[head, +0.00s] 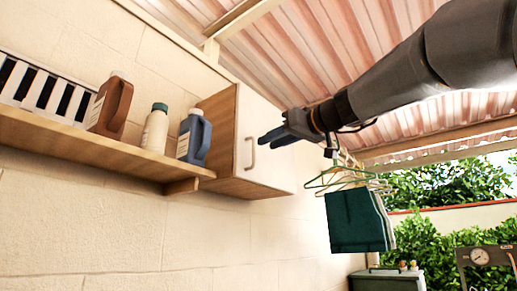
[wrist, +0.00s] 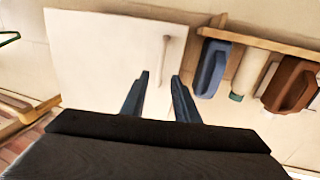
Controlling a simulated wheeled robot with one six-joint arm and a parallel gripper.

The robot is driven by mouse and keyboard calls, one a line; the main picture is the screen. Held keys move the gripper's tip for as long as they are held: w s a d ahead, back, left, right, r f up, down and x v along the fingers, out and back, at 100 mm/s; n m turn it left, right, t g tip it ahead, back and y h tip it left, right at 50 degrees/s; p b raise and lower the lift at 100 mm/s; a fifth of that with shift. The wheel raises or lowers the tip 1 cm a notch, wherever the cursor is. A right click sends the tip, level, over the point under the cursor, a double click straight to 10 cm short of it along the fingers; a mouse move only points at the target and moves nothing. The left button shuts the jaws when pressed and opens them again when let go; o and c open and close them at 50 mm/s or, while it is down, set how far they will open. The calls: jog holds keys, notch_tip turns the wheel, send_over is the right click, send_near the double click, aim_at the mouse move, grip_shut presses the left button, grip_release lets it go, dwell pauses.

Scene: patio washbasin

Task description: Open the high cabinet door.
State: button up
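The high cabinet is wall-mounted, with a wooden side (head: 216,132) and a white door (head: 268,128); the door looks closed. Its vertical bar handle (head: 250,153) is near the door's left edge in the head view. In the wrist view the door (wrist: 100,60) fills the upper left and the handle (wrist: 164,58) lies ahead of the fingertips. My gripper (head: 268,138) is in front of the door, to the right of the handle in the head view. In the wrist view my gripper (wrist: 160,76) has its two dark fingers apart, with nothing held between them; the handle appears just beyond.
Left of the cabinet, a wooden shelf (head: 95,147) holds a brown jug (head: 110,106), a white bottle (head: 155,130) and a blue bottle (head: 193,137). Green cloths (head: 357,220) hang on hangers below right of my gripper. A sloped roof (head: 330,50) is overhead.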

jog(key=p+x, duration=0.2)
jog(key=x, duration=0.4)
jog(key=shift+w+a+f, duration=0.1)
jog(key=shift+w+a, duration=0.05)
grip_shut()
